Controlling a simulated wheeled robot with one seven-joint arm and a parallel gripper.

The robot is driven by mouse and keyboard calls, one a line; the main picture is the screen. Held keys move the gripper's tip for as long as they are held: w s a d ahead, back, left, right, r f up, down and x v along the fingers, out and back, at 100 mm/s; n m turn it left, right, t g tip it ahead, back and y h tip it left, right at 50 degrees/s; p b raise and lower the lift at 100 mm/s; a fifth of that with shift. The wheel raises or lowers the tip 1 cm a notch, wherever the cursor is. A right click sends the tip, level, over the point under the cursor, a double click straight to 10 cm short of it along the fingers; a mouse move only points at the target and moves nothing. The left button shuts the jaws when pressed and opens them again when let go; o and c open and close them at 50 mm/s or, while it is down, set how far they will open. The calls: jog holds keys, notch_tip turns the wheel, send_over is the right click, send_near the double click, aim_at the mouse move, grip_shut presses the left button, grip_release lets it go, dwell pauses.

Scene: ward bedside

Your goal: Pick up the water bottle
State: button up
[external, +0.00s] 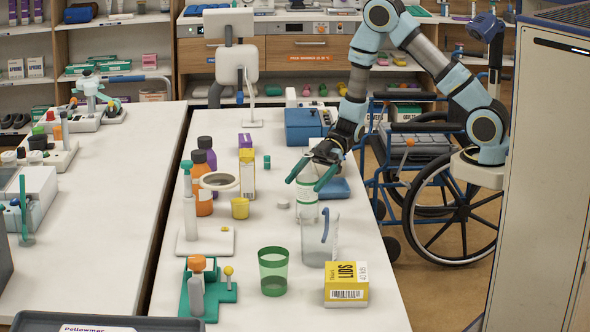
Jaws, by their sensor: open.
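The clear jug (318,248) stands just in front of the banded container. A green-rimmed cup (272,272) and a yellow lids box (346,284) are nearer. A yellow carton (247,174) and small yellow cup (240,208) stand left. A wheelchair (440,215) is at the right.

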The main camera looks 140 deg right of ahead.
jog(key=shift+x, duration=1.35)
jog(key=shift+c, duration=0.4)
jog(key=c, duration=1.5)
jog(key=shift+d, duration=0.1)
grip_shut()
jog(key=shift+r, duration=0.2)
